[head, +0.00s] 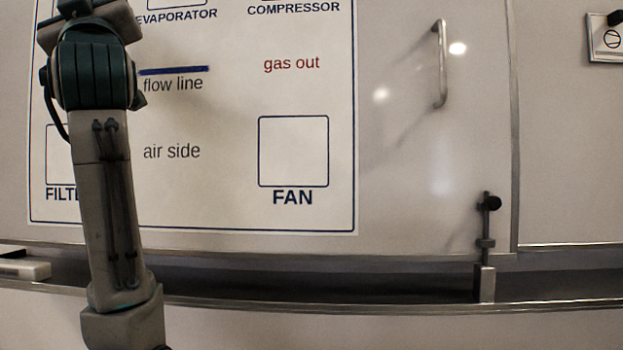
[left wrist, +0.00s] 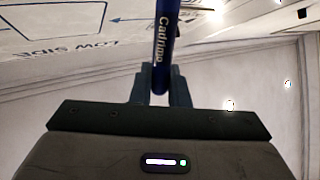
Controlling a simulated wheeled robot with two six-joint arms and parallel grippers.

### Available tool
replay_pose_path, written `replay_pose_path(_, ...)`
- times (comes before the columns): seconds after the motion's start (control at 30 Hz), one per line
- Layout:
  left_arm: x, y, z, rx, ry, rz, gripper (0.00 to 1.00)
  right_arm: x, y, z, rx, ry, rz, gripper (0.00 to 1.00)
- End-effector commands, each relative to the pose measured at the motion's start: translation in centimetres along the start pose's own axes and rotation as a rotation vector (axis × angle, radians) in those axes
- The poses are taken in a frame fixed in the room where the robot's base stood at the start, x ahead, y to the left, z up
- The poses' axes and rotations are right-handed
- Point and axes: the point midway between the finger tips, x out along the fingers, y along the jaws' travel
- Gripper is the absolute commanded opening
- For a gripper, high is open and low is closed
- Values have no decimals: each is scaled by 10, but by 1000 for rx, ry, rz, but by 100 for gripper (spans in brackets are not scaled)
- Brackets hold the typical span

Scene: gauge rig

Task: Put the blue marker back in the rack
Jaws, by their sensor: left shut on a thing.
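The blue marker (left wrist: 163,38) shows in the left wrist view, with white lettering along its barrel. My left gripper (left wrist: 160,86) is shut on it, one finger on each side. The marker sticks out past the fingertips and its far end runs out of the top of that view. In the head view my left arm rises along the left side and leaves at the top, so the gripper and marker are not seen there. My right gripper is in neither view. I cannot make out a marker rack in either view.
A whiteboard carries a printed diagram sheet (head: 225,185) with a blue line beside "flow line". A metal handle (head: 440,63) is on the board. A grey tray (head: 380,280) runs below, with a knobbed upright fitting (head: 485,250) and a white block (head: 25,270) at left.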

Motion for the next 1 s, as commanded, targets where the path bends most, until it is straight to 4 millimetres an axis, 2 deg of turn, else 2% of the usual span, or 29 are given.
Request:
replay_pose_path(0.37, -3, -2, -4, 0, 1, -1, 0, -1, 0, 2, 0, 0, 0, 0)
replay_pose_path(0.8, -35, -21, -58, -1, 3, -1, 0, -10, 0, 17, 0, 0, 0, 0)
replay_pose_path(1.0, -43, -26, -74, 1, -1, -1, 0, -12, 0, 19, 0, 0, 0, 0)
